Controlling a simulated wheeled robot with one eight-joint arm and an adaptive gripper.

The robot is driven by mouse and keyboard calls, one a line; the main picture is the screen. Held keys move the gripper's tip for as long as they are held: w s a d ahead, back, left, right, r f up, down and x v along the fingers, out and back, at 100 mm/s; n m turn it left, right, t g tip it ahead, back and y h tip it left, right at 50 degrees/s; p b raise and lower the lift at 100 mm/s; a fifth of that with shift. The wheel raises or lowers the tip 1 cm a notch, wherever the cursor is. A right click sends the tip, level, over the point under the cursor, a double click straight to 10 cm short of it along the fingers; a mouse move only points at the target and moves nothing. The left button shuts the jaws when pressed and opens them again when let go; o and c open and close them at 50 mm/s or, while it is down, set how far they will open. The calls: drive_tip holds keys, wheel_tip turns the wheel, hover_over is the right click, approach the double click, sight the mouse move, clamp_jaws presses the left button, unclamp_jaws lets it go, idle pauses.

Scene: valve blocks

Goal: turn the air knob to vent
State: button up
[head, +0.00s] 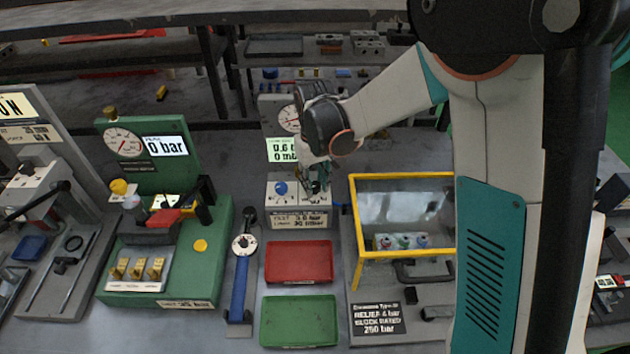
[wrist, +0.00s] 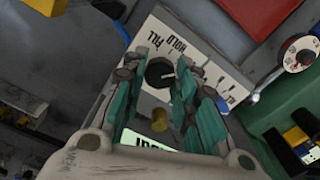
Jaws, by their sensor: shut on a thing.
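The air knob (wrist: 160,73) is a round black knob with a light pointer mark on a white panel lettered FILL and HOLD. The pointer lies roughly toward the HOLD side; the vent label cannot be read. My gripper (wrist: 162,72) has its two green-padded fingers closed on either side of the knob. In the head view my gripper (head: 318,180) is over the right part of the white test block (head: 297,217), and the knob is hidden there. A blue knob (head: 281,188) sits on the block's left. The green display (head: 282,150) behind is partly covered.
A yellow-framed clear box (head: 352,215) stands close to the right of the block. A red tray (head: 299,280) and a green tray (head: 299,334) lie in front. A blue-handled torque wrench (head: 239,280) and a green gauge stand (head: 222,235) are at the left.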

sight(315, 185)
drive_tip(key=shift+m, duration=0.4)
drive_tip(key=o, duration=1.1)
wheel_tip(315, 185, up, 12)
idle(0.4)
